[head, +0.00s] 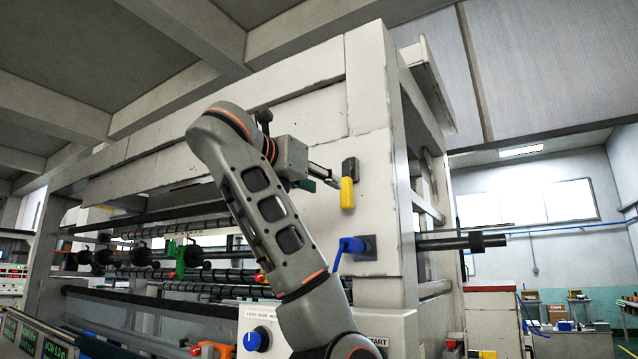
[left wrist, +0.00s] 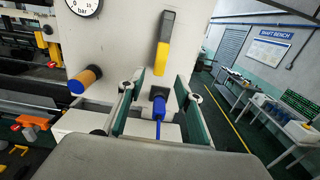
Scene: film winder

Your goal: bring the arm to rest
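My left arm rises from the bottom of the head view and bends over at the top. My left gripper (head: 322,178) is in front of the pale side panel of the film winder (head: 372,120), just left of a yellow-handled lever (head: 347,193). In the left wrist view the two green-padded fingers of the gripper (left wrist: 160,78) stand apart with nothing held between them. The yellow handle (left wrist: 162,58) hangs straight down beyond the fingertips. A blue lever (left wrist: 158,106) shows between the fingers, on the panel behind. My right gripper is in neither view.
A control box (head: 395,322) with a blue knob (head: 257,340) stands low by my arm. A dark shaft (head: 465,242) sticks out to the right of the frame.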

